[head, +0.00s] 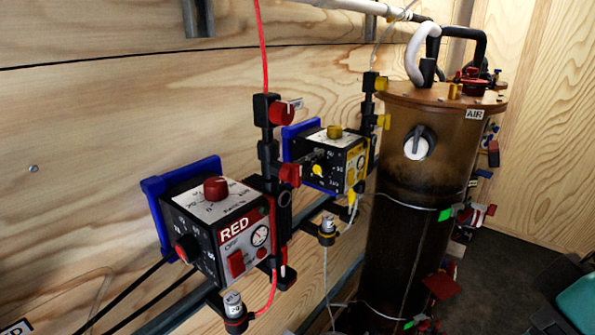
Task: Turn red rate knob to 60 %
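A black dosing pump box labelled RED (235,228) is mounted on the wood wall by a blue bracket. A red knob (215,188) sits on its white top face, inside a printed scale. A second, red-tipped black knob (187,248) sits on its left side face, ringed by white marks. I cannot read either knob's setting or tell which one is labelled rate. The front has a red switch (236,264) and a small round gauge (260,236). My gripper is not in view.
A similar box with a yellow knob (334,131) hangs farther right. A tall brown filter column (405,225) stands beyond it, with valves and coloured tags. Red tubing (263,45) and black fittings run right of the red box. A teal object (578,300) is at lower right.

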